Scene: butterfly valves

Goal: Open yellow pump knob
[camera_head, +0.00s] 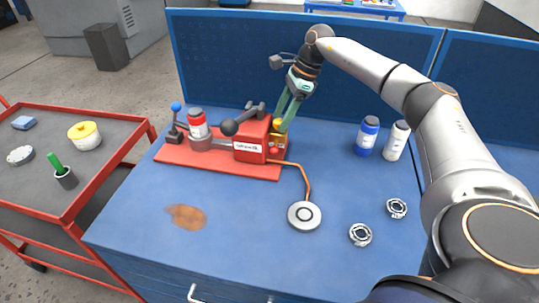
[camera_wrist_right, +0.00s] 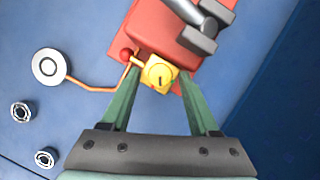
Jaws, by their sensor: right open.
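The yellow pump knob (camera_head: 278,124) sits at the right end of the red pump unit (camera_head: 247,143) on the blue workbench. In the right wrist view, the yellow knob (camera_wrist_right: 160,74) is a square block with a round face and a dark slot. My right gripper (camera_head: 284,121) reaches down to it from above and behind. Its green fingers are open, and in the wrist view the knob shows between the fingertips (camera_wrist_right: 160,80). I cannot tell whether either finger touches it. My left gripper is not in view.
An orange cable runs from the unit to a round grey pedal (camera_head: 304,215). Blue (camera_head: 367,135) and white bottles stand to the right, with two metal rings (camera_head: 360,234) nearer. A red cart (camera_head: 113,160) stands left. A blue panel rises behind the bench.

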